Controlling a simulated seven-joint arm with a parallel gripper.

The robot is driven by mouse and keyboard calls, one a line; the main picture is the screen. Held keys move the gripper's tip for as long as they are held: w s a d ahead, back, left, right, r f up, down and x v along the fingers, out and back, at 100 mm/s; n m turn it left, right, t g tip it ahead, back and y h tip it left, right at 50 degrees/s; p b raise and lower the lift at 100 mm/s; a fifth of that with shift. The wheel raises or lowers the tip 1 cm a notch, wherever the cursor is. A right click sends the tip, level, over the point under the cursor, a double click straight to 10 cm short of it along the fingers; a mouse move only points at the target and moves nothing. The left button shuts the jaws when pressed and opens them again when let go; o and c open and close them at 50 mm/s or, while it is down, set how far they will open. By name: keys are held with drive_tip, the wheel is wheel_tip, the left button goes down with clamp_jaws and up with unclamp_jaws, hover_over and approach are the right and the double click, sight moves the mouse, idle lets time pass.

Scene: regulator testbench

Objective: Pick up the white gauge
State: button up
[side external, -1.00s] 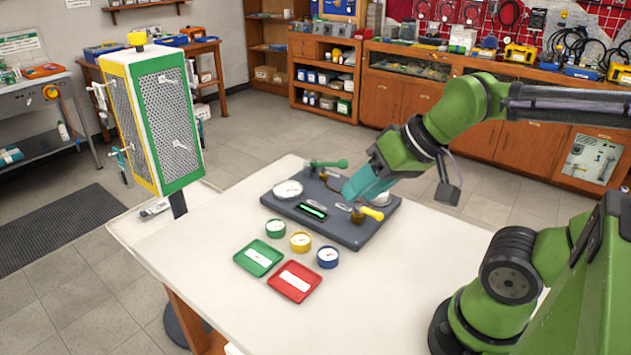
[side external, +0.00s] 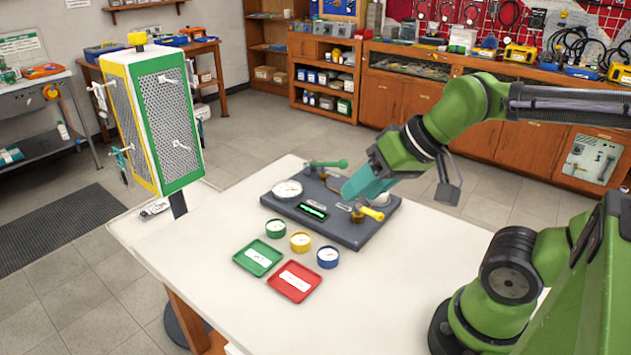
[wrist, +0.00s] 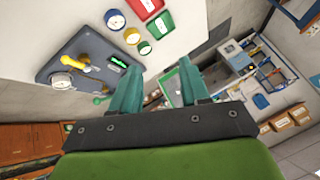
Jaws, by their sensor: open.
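A round white-faced gauge (side external: 287,189) sits on the left part of the dark grey board (side external: 340,232) in the side view. A second white gauge (side external: 381,199) sits at the board's right, partly hidden behind my gripper; it shows at the left in the wrist view (wrist: 60,81). I cannot tell which is meant. My gripper (side external: 350,194) has teal fingers and appears over the board between the two gauges. In the wrist view its fingers (wrist: 160,66) are spread and empty. I cannot make out the left gauge in the wrist view.
The board carries a green handle (side external: 328,164), a yellow handle (side external: 372,213) and a lit display (side external: 313,211). Green (side external: 275,228), yellow (side external: 300,242) and blue (side external: 328,257) gauges stand in front, beside green (side external: 246,263) and red (side external: 283,290) trays. The table's front right is clear.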

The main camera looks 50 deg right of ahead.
drive_tip(key=o, duration=0.6)
drive_tip(key=shift+d, duration=0.1)
drive_tip(key=w+d+f+n+g+h, duration=0.15)
drive_tip(key=w+d, duration=0.25)
drive_tip(key=d, duration=0.6)
drive_tip(key=w+d+f+n+g, duration=0.2)
drive_tip(key=w+d+n+g, duration=0.1)
drive_tip(key=d, duration=0.7)
drive_tip(key=w+d+f+n+g+h, duration=0.1)
drive_tip(key=w+d+n+g, duration=0.2)
drive_tip(key=d, duration=0.7)
drive_tip(key=shift+m+y, duration=0.25)
drive_tip(key=shift+m, duration=0.4)
drive_tip(key=f, duration=0.5)
drive_tip(key=w+f, duration=0.1)
drive_tip(key=f, duration=1)
drive_tip(key=shift+w+a+f, duration=0.15)
drive_tip(key=shift+a+f, duration=0.05)
drive_tip(key=shift+f, duration=0.1)
